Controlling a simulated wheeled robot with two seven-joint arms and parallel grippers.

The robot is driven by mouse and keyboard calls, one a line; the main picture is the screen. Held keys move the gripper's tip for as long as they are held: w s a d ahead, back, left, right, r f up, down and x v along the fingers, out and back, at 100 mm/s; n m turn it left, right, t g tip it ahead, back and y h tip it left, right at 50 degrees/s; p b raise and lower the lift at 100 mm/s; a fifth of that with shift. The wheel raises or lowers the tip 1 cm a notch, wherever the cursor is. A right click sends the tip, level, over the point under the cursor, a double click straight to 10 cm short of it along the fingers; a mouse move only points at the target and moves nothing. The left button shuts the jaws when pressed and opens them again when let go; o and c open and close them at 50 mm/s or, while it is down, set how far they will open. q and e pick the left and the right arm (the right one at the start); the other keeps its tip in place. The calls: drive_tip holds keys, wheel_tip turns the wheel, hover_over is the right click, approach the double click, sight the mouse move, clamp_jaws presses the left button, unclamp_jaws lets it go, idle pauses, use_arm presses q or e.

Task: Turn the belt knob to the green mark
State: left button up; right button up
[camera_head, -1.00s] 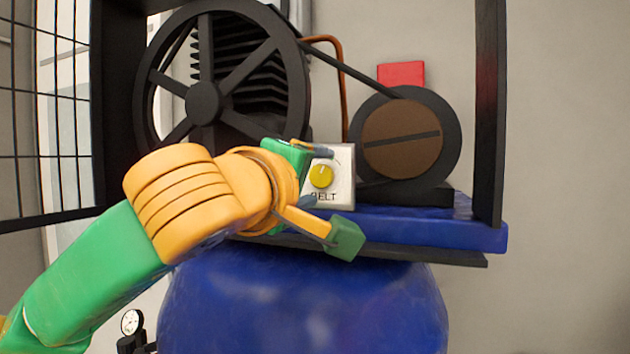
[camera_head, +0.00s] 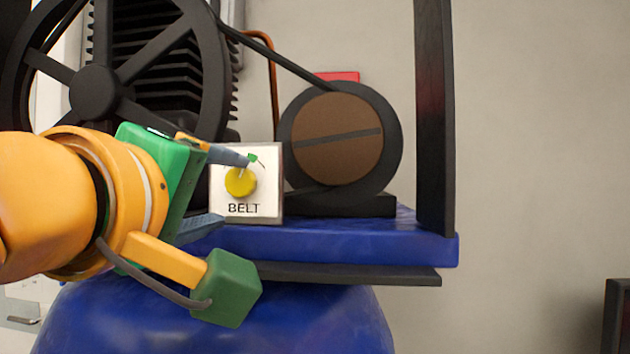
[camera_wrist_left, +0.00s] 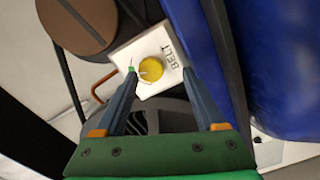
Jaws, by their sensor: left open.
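The yellow belt knob (camera_head: 241,182) sits on a white panel (camera_head: 268,190) lettered "BELT". A small green mark (camera_head: 253,159) shows on the panel above the knob, partly beside a fingertip. In the left wrist view the knob (camera_wrist_left: 150,69) lies between the two fingers, and the green mark (camera_wrist_left: 131,69) is near one fingertip. A light pointer line on the knob is directed roughly towards the mark's side; its exact alignment is unclear. My left gripper (camera_head: 233,189) is open, its fingers on either side of the knob, with no clear contact visible. My right gripper is not in view.
A large black flywheel (camera_head: 97,92) stands left of the panel, and a brown-faced pulley (camera_head: 337,139) stands right of it, with a belt (camera_head: 285,62) between. A blue base (camera_head: 350,243) lies below, above a blue tank (camera_head: 330,320). A black post (camera_head: 433,120) rises at right.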

use_arm(q)
drive_tip(key=shift+w+d+r+p, duration=0.35)
drive_tip(key=shift+w+r+p, duration=0.1)
drive_tip(key=shift+r+p, duration=0.1)
drive_tip(key=shift+s+d, duration=0.25)
drive_tip(key=shift+s, duration=0.1)
drive_tip(key=shift+w+a+f, duration=0.15)
drive_tip(key=shift+w, duration=0.35)
drive_tip(key=shift+c, duration=0.8)
drive_tip(key=shift+w+a+f, duration=0.1)
drive_tip(key=shift+w, duration=0.15)
drive_tip(key=c, duration=0.3)
drive_tip(key=shift+d, duration=0.2)
clamp_jaws()
drive_tip(key=shift+f+n+b, duration=0.1)
drive_tip(key=shift+n+b, duration=0.2)
drive_tip(key=shift+b, duration=0.1)
drive_tip(key=shift+o, duration=1.5)
unclamp_jaws()
drive_tip(key=shift+s, duration=0.1)
drive_tip(key=shift+o, duration=0.8)
drive_tip(key=shift+s+a, duration=0.1)
drive_tip(key=shift+s+r, duration=0.15)
drive_tip(key=shift+r, duration=0.05)
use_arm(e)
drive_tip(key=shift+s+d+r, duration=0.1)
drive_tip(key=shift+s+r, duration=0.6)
